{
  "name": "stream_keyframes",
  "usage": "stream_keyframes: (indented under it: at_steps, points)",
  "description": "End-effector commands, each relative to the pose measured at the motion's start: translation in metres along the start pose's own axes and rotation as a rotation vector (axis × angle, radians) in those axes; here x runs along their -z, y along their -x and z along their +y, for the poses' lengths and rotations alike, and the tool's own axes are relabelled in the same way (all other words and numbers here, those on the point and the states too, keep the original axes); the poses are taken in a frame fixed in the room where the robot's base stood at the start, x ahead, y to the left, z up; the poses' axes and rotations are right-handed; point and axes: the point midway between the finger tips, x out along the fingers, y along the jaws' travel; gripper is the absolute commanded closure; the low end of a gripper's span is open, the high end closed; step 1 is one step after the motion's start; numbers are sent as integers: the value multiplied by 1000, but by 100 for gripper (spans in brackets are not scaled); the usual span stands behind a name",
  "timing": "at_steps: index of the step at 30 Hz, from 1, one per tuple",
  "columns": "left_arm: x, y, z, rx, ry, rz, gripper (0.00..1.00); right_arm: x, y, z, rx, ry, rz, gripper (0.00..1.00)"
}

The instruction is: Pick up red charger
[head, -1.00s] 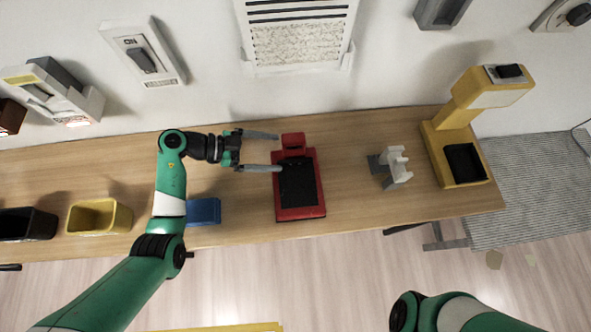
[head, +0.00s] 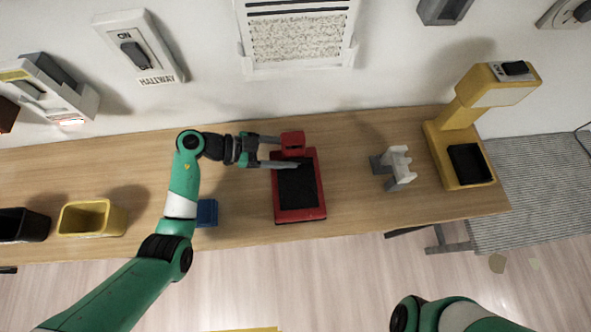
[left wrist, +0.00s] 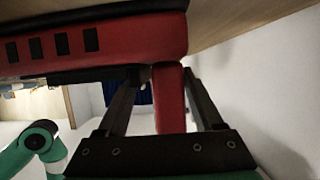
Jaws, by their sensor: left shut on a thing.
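The red charger (head: 322,188) stands on the wooden table, with a dark top pad and a raised red block (head: 292,140) at its back end. My left gripper (head: 292,152) reaches in from the left and is shut on this raised block. In the left wrist view, the block (left wrist: 170,100) shows between the two dark fingers, and the charger's red side (left wrist: 120,42) fills the top left. The charger appears to rest on the table. My right gripper is out of the head view; only part of my right arm shows at the bottom right.
A blue object (head: 207,212) lies below my left arm. A yellow bin (head: 92,219) and a black bin (head: 22,226) stand at the left. A grey-white stand (head: 397,167) and a yellow machine (head: 455,118) are to the right. The wall is behind the table (head: 348,150).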

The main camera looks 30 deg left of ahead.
Motion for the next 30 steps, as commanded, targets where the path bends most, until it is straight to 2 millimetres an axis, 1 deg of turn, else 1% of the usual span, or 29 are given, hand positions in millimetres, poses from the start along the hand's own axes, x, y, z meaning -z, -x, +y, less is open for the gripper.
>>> stream_keyframes:
  at_steps: [1, 2, 14, 17, 20, 26, 29, 30]
  points:
    - [0, 0, 0, 0, 0, 0, 97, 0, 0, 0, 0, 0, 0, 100]
    - [0, 0, 0, 0, 0, 0, 100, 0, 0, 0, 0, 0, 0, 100]
    - [2, 1, 0, 1, -2, 4, 100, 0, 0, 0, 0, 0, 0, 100]
    - [6, 2, 0, 1, -2, 4, 100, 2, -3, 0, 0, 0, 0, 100]
    - [13, 5, 0, 1, -2, 4, 100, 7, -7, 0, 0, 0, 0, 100]
    - [38, 18, 0, 2, -3, 5, 100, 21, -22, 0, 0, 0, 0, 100]
    - [49, 36, 6, 4, -3, 5, 100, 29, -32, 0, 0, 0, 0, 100]
    - [54, 46, 9, 5, -3, 5, 100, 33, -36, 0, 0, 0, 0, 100]
